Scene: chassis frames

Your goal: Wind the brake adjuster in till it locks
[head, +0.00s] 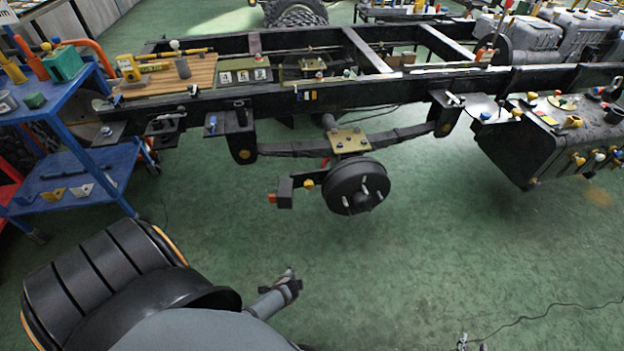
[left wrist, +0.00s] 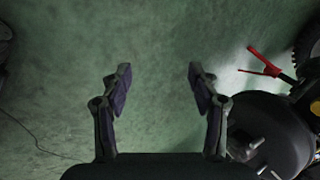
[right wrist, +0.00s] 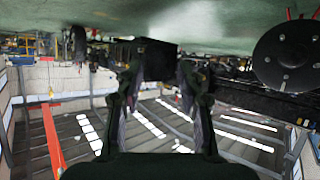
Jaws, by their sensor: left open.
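The black brake drum (head: 357,187) with pale studs hangs under the chassis frame; it also shows in the left wrist view (left wrist: 268,125) and right wrist view (right wrist: 287,57). A dark bracket (head: 285,194) with red and yellow parts sits left of it; I cannot tell which part is the adjuster. A red forked part (left wrist: 262,66) shows near the drum in the left wrist view. My left gripper (head: 291,284) is open and empty, in front of the drum. My right gripper (head: 471,344) shows only its fingertips at the bottom edge.
The chassis frame (head: 390,92) crosses behind the drum. A blue cart (head: 75,165) stands left, a black tank (head: 545,150) right. A cable (head: 545,314) lies lower right; the green floor between is clear.

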